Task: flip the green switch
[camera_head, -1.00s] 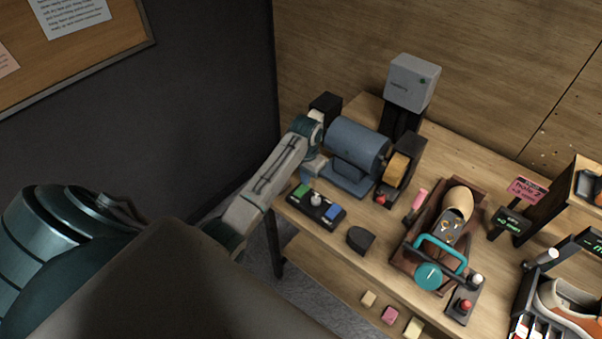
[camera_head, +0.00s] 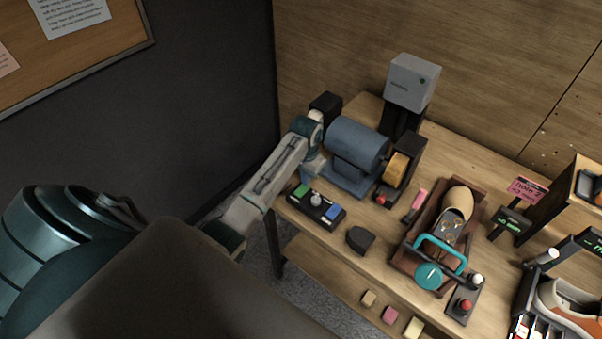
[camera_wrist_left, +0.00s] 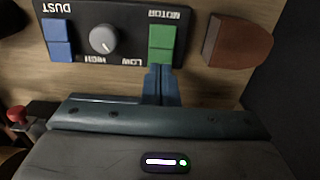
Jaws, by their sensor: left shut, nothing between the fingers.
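The green switch (camera_head: 301,190) is at the left end of a black control box on the bench. In the left wrist view the green switch (camera_wrist_left: 162,43) is a two-part rocker under the label MOTOR. My left gripper (camera_wrist_left: 160,72) is shut and empty, its tips right at the rocker's lower edge in that view. I cannot tell whether they touch it. In the head view the left gripper (camera_head: 305,178) is just behind the green end of the box, partly hidden by its own arm. My right gripper is not in view.
The box also has a grey dial (camera_wrist_left: 103,39) and a blue switch (camera_wrist_left: 59,38) labelled DUST. A blue-grey motor unit (camera_head: 356,147) stands close behind. A dark block (camera_head: 360,240) lies in front of the box. A shoe fixture (camera_head: 408,262) stands to the right.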

